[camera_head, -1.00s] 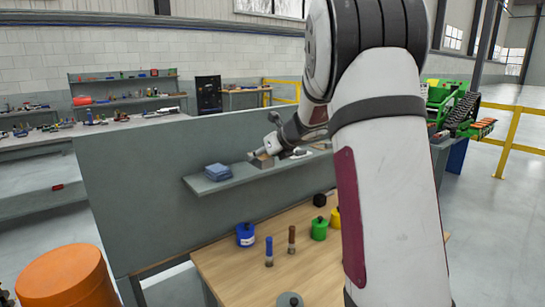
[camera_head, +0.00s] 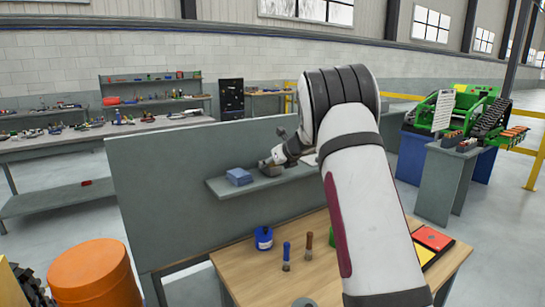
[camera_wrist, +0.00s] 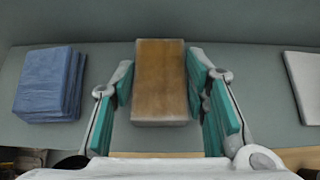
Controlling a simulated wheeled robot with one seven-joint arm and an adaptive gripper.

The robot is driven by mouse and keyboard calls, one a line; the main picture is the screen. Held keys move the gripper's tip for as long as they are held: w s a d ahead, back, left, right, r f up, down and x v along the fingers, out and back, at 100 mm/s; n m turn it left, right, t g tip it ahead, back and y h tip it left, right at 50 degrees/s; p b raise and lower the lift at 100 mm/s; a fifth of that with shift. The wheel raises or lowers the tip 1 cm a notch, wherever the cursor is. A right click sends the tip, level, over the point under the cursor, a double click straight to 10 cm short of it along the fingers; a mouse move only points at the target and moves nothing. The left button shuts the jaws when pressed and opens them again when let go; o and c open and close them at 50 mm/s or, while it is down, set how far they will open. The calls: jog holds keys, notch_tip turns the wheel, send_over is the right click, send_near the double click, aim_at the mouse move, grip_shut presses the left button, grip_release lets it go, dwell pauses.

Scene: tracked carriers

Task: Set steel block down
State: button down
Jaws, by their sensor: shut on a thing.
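The steel block (camera_wrist: 160,82) shows in the wrist view as a brownish rectangular block between my gripper's teal finger pads. My gripper (camera_wrist: 161,92) is shut on it. In the head view, the small grey block (camera_head: 270,169) is at my gripper (camera_head: 279,158), at the grey shelf (camera_head: 222,189). The block looks level with the shelf top, but I cannot tell whether it touches it. A blue folded stack (camera_head: 239,176) lies on the shelf to the left of the block, with a gap between; it also shows in the wrist view (camera_wrist: 48,84).
A white flat item (camera_wrist: 305,90) lies right of the block on the shelf. An upright grey panel (camera_head: 160,200) backs the shelf. Below, a wooden table (camera_head: 250,280) holds a blue canister (camera_head: 264,238) and two upright handles. My arm hides part of the table.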

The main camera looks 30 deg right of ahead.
dwell(0.4)
jog(key=c, duration=0.9)
grip_release()
jog(key=shift+f, duration=0.25)
jog(key=shift+c, duration=0.2)
jog(key=shift+r, duration=0.1)
